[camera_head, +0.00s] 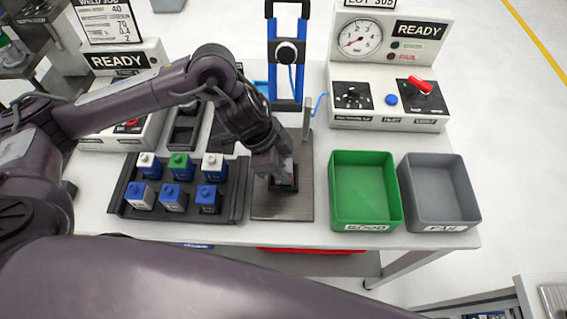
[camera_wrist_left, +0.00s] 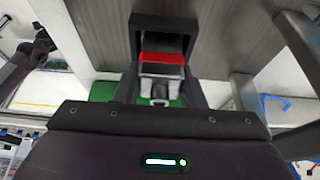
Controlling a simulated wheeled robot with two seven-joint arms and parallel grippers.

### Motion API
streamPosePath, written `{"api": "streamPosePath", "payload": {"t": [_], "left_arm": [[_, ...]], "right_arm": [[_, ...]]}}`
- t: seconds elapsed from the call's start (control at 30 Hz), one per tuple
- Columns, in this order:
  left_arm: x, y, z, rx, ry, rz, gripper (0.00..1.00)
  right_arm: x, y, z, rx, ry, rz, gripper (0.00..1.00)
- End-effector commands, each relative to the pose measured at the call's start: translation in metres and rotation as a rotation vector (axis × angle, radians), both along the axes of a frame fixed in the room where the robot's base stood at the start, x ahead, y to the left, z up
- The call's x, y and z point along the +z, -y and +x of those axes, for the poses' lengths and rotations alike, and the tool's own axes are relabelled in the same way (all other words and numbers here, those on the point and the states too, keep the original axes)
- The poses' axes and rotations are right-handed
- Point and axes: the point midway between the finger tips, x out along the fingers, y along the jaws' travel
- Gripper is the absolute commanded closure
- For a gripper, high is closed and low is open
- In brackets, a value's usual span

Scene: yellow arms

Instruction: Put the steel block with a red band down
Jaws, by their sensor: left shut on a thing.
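My left gripper (camera_head: 283,172) reaches down over the grey metal plate (camera_head: 268,208) near the table's front edge. In the left wrist view it is shut on the steel block with a red band (camera_wrist_left: 162,60). The block's far end lies at a dark square holder (camera_wrist_left: 192,22) on the plate; I cannot tell whether it rests on the bottom. In the head view the gripper hides most of the block and holder. My right gripper is not in view.
A dark rack (camera_head: 128,208) with several blue, white and green-topped blocks stands left of the plate. A green bin (camera_head: 365,217) and a grey bin (camera_head: 462,217) stand to the right. A blue-handled press (camera_head: 286,105) and a gauge box (camera_head: 385,122) are behind.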

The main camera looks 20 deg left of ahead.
Motion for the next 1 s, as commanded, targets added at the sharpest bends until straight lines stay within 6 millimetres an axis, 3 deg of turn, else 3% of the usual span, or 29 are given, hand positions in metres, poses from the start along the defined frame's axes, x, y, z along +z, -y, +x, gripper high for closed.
{"api": "streamPosePath", "payload": {"t": [0.37,0.4,0.53,0.83,1.0], "left_arm": [[-0.003,0.000,0.001,0.002,0.003,-0.001,1.00],[-0.003,0.000,0.001,0.002,0.001,0.000,0.59],[-0.003,0.000,0.001,0.002,0.001,0.000,0.42],[-0.001,0.000,0.001,0.001,0.002,0.000,0.42],[0.016,-0.007,0.000,0.002,0.006,0.000,0.42]], "right_arm": [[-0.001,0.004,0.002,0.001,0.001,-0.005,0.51],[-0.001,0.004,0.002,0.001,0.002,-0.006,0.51],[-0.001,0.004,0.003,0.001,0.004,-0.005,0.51],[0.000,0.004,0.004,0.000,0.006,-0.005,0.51],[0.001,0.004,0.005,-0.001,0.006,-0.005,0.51]]}}
